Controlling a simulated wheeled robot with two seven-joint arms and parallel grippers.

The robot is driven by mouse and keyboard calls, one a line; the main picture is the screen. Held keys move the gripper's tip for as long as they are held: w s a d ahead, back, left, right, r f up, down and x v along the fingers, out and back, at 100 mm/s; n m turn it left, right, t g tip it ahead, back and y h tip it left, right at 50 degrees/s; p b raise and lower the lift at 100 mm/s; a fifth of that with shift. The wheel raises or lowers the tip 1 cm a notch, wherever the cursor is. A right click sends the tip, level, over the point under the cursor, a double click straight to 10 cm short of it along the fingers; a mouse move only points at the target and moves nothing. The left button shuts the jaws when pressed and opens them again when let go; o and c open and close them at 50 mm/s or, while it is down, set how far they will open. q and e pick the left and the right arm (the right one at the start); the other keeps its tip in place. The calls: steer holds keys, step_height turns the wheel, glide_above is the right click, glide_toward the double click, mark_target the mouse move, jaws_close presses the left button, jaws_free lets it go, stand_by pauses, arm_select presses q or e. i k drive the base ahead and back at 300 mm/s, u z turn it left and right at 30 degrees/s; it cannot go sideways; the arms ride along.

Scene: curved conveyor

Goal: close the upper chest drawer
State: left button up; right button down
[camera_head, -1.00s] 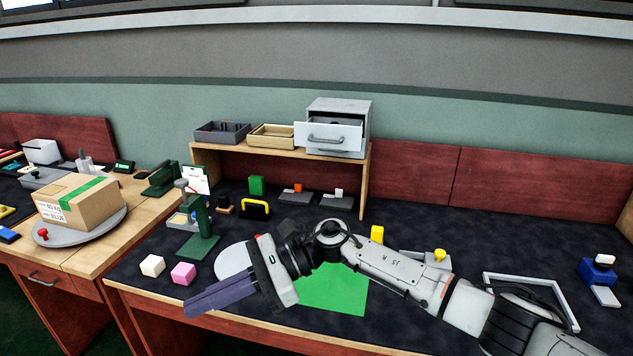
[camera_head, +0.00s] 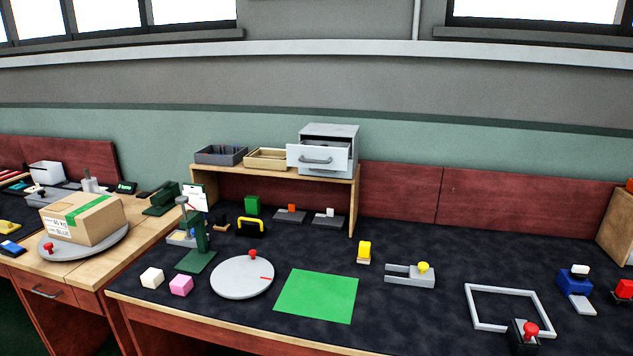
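The small grey chest (camera_head: 330,133) stands on the right end of the wooden shelf (camera_head: 228,173) at the back of the table. Its upper drawer (camera_head: 318,160) is pulled out toward me, with a grey bar handle (camera_head: 316,161) on its pale front. The inside of the drawer shows as a dark gap behind the front. Neither of my grippers is in view.
A grey bin (camera_head: 221,155) and a wooden tray (camera_head: 268,158) sit left of the chest on the shelf. Below are a green press (camera_head: 199,240), a round grey plate (camera_head: 242,277) and a green mat (camera_head: 316,295). The dark tabletop right of the shelf has free room.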

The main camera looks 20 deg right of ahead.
mark_target(309, 153)
steer(key=u, duration=0.75)
steer(key=i, duration=1.15)
steer(key=z, duration=0.75)
